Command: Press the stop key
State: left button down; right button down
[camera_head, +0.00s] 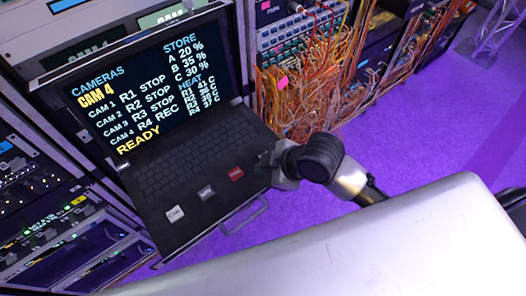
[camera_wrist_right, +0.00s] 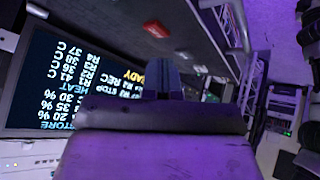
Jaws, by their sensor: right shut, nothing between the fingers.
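A black console with a keyboard (camera_head: 178,165) is pulled out of the rack below a lit screen (camera_head: 145,85). Along its front edge are a white key (camera_head: 174,213), a grey key (camera_head: 206,193) and a red key (camera_head: 236,174); their labels are too small to read surely. The screen reads CAM 4, READY, with R1 to R3 at STOP and R4 at REC. My right gripper (camera_head: 266,163) is shut and empty, just right of the red key. In the right wrist view, its fingers (camera_wrist_right: 162,78) are apart from the red key (camera_wrist_right: 157,29). My left gripper is out of view.
A metal handle (camera_head: 244,216) sticks out from the console's front. A rack with tangled orange cables (camera_head: 305,85) stands behind my right gripper. The purple floor (camera_head: 420,130) is clear to the right, up to a metal truss (camera_head: 497,30).

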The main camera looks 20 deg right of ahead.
jog(key=w+r+n+y, duration=0.1)
jog(key=w+r+n, duration=0.1)
jog(key=w+n, duration=0.2)
notch_tip(320, 180, up, 3)
jog(key=n+y, duration=0.1)
jog(key=n, duration=0.3)
send_over(264, 150)
jog(key=s, duration=0.2)
jog(key=shift+a+f+g, duration=0.2)
jog(key=shift+a+g, duration=0.15)
jog(key=shift+g, duration=0.05)
notch_tip(264, 150, down, 8)
jog(key=b, duration=0.7)
jog(key=shift+f, duration=0.4)
dwell(0.6)
jog(key=shift+f+b, duration=0.4)
